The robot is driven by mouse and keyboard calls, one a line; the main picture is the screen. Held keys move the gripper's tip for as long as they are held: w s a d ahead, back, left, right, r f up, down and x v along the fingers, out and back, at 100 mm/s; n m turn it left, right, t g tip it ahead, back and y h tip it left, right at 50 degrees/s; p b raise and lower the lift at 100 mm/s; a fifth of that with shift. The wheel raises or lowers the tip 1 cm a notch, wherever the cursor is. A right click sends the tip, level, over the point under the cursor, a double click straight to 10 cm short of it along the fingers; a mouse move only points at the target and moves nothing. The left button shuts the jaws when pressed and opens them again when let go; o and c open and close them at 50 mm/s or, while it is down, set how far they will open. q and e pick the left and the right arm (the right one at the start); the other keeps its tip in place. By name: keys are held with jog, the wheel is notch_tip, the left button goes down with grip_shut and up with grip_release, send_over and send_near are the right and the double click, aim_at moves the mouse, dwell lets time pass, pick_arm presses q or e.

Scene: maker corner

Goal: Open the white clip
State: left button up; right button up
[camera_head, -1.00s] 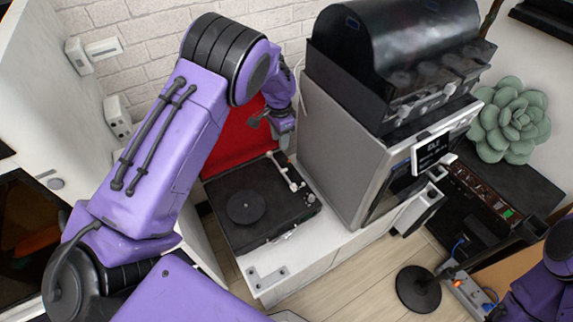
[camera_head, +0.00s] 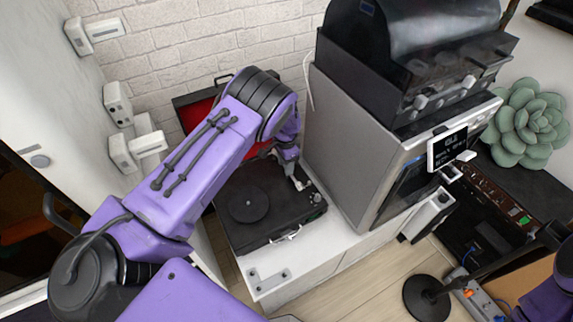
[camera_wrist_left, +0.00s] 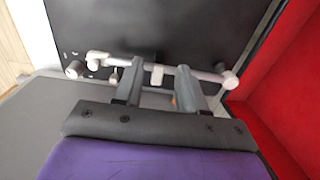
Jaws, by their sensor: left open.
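A black record player (camera_head: 240,232) with a red-lined lid (camera_head: 196,114) standing open is on the white cabinet. Its white tonearm (camera_head: 299,178) lies along the right side of the deck; it also crosses the left wrist view (camera_wrist_left: 185,71). A small white piece that looks like the clip (camera_wrist_left: 157,75) sits at the tonearm between my fingertips; whether it is open or shut I cannot tell. My left gripper (camera_head: 288,160) is at the tonearm, open, its two fingers (camera_wrist_left: 159,88) apart on either side of that piece. Contact is unclear. My right gripper is out of view.
A grey machine (camera_head: 345,140) stands close to the right of the record player. The red lid lining rises close beside the gripper in the wrist view. The cabinet's front strip (camera_head: 300,255) is mostly bare, with a small grey plate. White wall boxes (camera_head: 118,105) are at the left.

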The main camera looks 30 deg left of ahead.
pick_arm(q)
jog(key=shift+f, duration=0.35)
grip_shut()
jog(key=g+b, duration=0.1)
jog(key=y+b, duration=0.1)
jog(key=b, duration=0.1)
jog(key=shift+w+d+f+g, duration=0.15)
jog(key=shift+w+d+g, duration=0.1)
jog(key=shift+g, duration=0.15)
jog(key=shift+r+g+b, duration=0.3)
jog(key=shift+b, duration=0.05)
jog(key=shift+r, duration=0.15)
